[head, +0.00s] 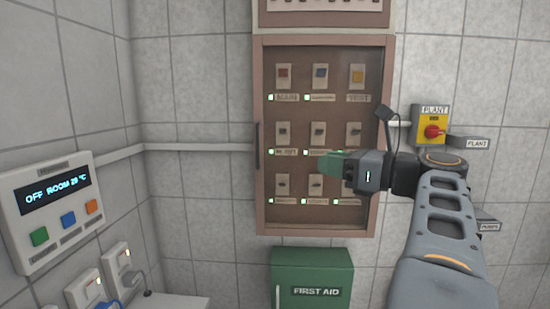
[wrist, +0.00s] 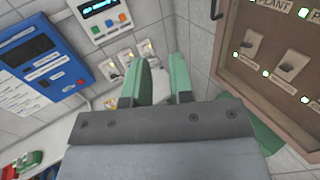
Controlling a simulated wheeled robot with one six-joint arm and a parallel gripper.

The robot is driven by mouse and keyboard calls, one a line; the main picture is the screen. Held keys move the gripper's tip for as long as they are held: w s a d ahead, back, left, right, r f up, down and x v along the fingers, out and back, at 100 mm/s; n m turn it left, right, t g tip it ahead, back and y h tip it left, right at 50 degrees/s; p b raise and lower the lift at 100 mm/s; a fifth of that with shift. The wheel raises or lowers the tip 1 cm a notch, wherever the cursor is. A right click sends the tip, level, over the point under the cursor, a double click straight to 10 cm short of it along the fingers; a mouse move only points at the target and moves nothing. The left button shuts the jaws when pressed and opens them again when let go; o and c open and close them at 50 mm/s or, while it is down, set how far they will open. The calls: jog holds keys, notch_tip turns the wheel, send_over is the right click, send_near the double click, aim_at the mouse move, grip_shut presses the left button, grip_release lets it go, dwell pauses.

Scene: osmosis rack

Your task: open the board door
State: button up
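The board door (head: 322,227) is a brown-framed, see-through door on the tiled back wall, and it looks closed. Its dark vertical handle (head: 257,147) is on the left edge. Behind the door are rows of switches with small green lights. My gripper (head: 325,163) is in front of the door's middle right, pointing left, and hides part of the middle and lower rows. In the wrist view my gripper (wrist: 160,62) shows two green fingers apart with nothing between them. The door (wrist: 241,66) is at the right there, with its handle (wrist: 215,10) at the top, apart from the fingers.
A green first aid box (head: 312,270) hangs below the board. A yellow plant switch (head: 431,127) with a red knob is right of it. A thermostat (head: 50,212) and sockets (head: 86,290) are on the left wall. A blue unit (wrist: 40,50) shows in the wrist view.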

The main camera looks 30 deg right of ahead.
jog(key=shift+s+d, duration=0.15)
jog(key=shift+s, duration=0.2)
